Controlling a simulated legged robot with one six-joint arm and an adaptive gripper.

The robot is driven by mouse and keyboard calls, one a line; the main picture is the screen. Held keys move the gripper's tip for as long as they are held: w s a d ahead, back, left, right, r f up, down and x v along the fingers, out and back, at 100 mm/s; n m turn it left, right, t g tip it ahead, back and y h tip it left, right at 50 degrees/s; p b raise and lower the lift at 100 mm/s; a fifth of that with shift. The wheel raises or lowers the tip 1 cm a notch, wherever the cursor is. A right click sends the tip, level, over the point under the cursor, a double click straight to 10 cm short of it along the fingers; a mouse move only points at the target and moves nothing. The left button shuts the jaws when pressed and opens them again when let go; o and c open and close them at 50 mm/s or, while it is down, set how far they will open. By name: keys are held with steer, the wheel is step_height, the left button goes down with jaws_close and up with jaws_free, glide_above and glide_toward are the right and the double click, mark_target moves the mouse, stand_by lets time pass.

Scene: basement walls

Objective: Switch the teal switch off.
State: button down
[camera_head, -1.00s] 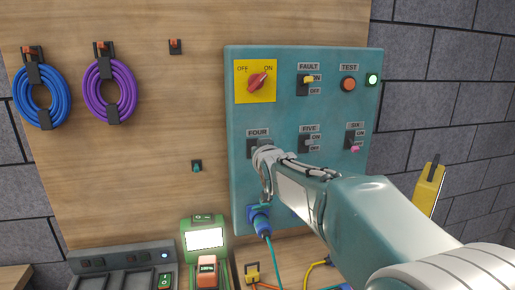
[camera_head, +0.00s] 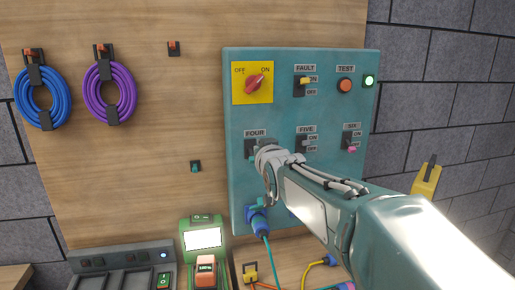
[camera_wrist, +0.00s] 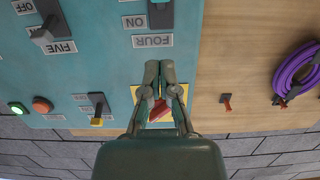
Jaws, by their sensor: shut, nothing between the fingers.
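The switch under the label FOUR has a dark plate (camera_head: 250,149) on the teal panel (camera_head: 240,195). My gripper partly covers it in the body view. In the wrist view, which is upside down, its toggle (camera_wrist: 160,6) shows teal at the top edge, partly cut off, on the side towards the OFF label. The ON label (camera_wrist: 134,21) is beside the plate. My gripper (camera_wrist: 160,72) is shut and empty, with its fingertips near the FOUR label (camera_wrist: 152,41) in that view. I cannot tell whether they touch the panel.
The FIVE switch (camera_head: 304,143) and the pink-tipped SIX switch (camera_head: 351,145) are to the right. Above are the red rotary knob (camera_head: 254,83), the yellow FAULT switch (camera_head: 304,81) and the orange TEST button (camera_head: 345,85). A blue plug (camera_head: 257,219) is below.

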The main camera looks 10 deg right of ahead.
steer(key=s+f, duration=0.1)
steer(key=s, duration=0.5)
steer(key=shift+s, duration=0.25)
steer(key=shift+a+f, duration=0.1)
steer(key=s+f+g, duration=0.5)
steer(key=s+f, duration=0.3)
steer(key=s, duration=0.5)
steer(key=s+f+g, duration=0.5)
steer(key=s+f, duration=0.4)
steer(key=s, duration=0.4)
steer(key=shift+s+a+g, duration=0.15)
steer(key=shift+a+g, duration=0.1)
steer(key=shift+g, duration=0.05)
